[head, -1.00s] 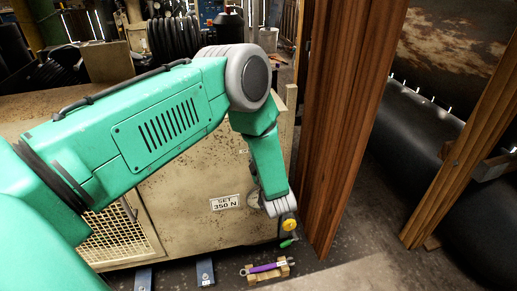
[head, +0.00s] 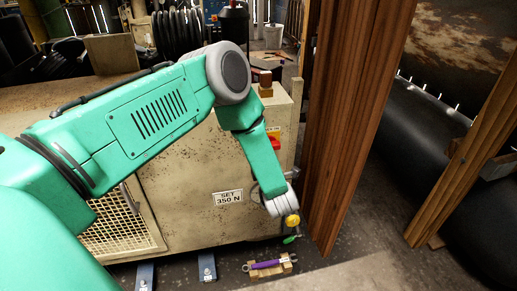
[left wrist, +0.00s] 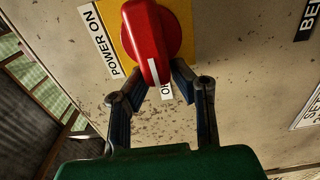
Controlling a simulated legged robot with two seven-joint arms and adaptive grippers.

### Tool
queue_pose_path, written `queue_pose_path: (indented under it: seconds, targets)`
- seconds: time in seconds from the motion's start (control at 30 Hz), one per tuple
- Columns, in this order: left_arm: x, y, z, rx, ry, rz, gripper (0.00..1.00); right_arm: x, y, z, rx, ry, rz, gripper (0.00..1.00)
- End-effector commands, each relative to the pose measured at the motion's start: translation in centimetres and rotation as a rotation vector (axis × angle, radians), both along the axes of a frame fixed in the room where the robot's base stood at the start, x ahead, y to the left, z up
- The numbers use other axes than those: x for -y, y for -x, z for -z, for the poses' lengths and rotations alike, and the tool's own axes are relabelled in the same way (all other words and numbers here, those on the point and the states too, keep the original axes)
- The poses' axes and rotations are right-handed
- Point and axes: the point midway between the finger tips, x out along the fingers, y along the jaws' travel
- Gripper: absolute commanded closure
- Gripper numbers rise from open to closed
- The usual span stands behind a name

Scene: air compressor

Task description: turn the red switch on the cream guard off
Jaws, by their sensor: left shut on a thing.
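The red switch (left wrist: 152,40) is a round rotary knob with a raised handle on a yellow plate (left wrist: 184,54), fixed to the cream guard (left wrist: 235,75). A white line on its handle points down between my fingers, towards a small white label that is mostly hidden. My left gripper (left wrist: 160,78) is shut on the handle's end, one finger on each side. In the head view the red switch (head: 276,142) shows beside my forearm, on the cream guard (head: 185,200); my left fingers are hidden there. My right gripper is out of view.
A "POWER ON" label (left wrist: 101,40) is left of the plate. A brown wooden post (head: 350,130) stands close to the guard's right. A yellow round part (head: 292,221) shows by my wrist. A purple tool (head: 268,264) lies on wooden blocks below.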

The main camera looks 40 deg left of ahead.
Motion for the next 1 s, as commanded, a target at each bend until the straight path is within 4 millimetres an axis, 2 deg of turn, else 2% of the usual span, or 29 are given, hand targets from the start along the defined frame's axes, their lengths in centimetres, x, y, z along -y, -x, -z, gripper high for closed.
queue_pose_path:
  seconds: [0.03, 0.43, 0.47, 0.5, 1.0]
  targets:
    - [0.96, -0.27, 0.41, -0.001, 0.02, 0.024, 1.0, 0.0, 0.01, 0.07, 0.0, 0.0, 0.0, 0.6]
    - [0.96, -0.33, 0.27, 0.006, 0.023, 0.023, 1.0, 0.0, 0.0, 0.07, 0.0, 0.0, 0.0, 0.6]
    - [0.97, -0.34, 0.27, 0.006, 0.023, 0.023, 0.73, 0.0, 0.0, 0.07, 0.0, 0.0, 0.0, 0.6]
    - [0.96, -0.34, 0.26, 0.006, 0.023, 0.023, 0.6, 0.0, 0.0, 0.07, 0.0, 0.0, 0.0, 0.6]
    - [0.28, -0.05, 0.11, 0.01, 0.02, 0.014, 0.6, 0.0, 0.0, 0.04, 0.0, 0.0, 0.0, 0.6]
